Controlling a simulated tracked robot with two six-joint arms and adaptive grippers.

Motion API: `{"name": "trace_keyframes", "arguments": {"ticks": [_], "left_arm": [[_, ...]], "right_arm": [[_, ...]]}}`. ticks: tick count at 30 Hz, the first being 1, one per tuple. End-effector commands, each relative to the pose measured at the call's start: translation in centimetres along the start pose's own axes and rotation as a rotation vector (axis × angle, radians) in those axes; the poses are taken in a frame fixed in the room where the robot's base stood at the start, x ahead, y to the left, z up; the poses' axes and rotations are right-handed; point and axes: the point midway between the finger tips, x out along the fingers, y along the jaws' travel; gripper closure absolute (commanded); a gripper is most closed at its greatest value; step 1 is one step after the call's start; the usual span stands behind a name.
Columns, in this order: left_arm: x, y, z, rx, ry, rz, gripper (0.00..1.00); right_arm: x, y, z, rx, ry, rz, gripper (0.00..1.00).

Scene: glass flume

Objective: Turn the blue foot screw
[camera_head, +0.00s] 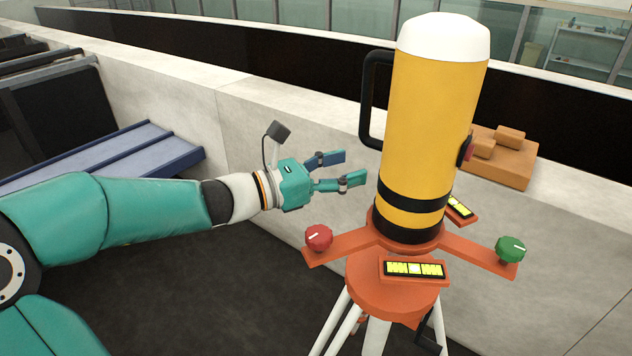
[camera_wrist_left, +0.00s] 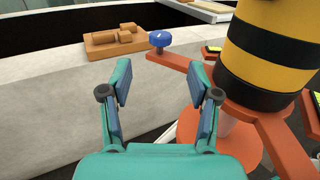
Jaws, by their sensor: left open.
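The blue foot screw (camera_wrist_left: 160,38) shows in the left wrist view as a faceted knob on the end of an orange arm. In the head view it is hidden behind the yellow instrument (camera_head: 430,120), a banded cylinder with a white cap. My left gripper (camera_head: 356,167) is open and empty, just left of the cylinder. In the left wrist view its fingers (camera_wrist_left: 162,82) stand apart, with the blue screw beyond them and not touched. My right gripper is in neither view.
A red knob (camera_head: 318,237) and a green knob (camera_head: 510,249) sit on other arms of the orange tripod head (camera_head: 385,298). It carries a yellow-marked vial (camera_head: 414,268). A black handle (camera_head: 368,95) sticks out from the cylinder. Orange blocks (camera_head: 500,160) lie on the pale wall (camera_head: 285,115) behind.

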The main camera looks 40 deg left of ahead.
Motion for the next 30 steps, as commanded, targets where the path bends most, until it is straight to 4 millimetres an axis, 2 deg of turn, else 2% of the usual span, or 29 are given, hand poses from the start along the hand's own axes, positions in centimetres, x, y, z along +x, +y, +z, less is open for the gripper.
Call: {"name": "trace_keyframes", "arguments": {"ticks": [3,10,23,26,30], "left_arm": [[-2.2,0.1,-0.2,0.001,0.0,0.004,0.39],[-4.6,0.1,-0.1,0.0,0.0,0.002,0.39],[-5.1,0.0,0.0,-0.001,0.0,-0.002,0.39],[-5.0,-0.1,-0.6,0.001,-0.001,-0.002,0.39],[-5.0,-0.1,-1.4,0.004,-0.001,-0.001,0.39]], "right_arm": [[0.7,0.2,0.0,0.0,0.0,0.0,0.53],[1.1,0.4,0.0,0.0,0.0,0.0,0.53],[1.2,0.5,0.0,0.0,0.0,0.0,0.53],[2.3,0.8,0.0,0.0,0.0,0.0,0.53],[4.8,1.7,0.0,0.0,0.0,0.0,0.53]]}}
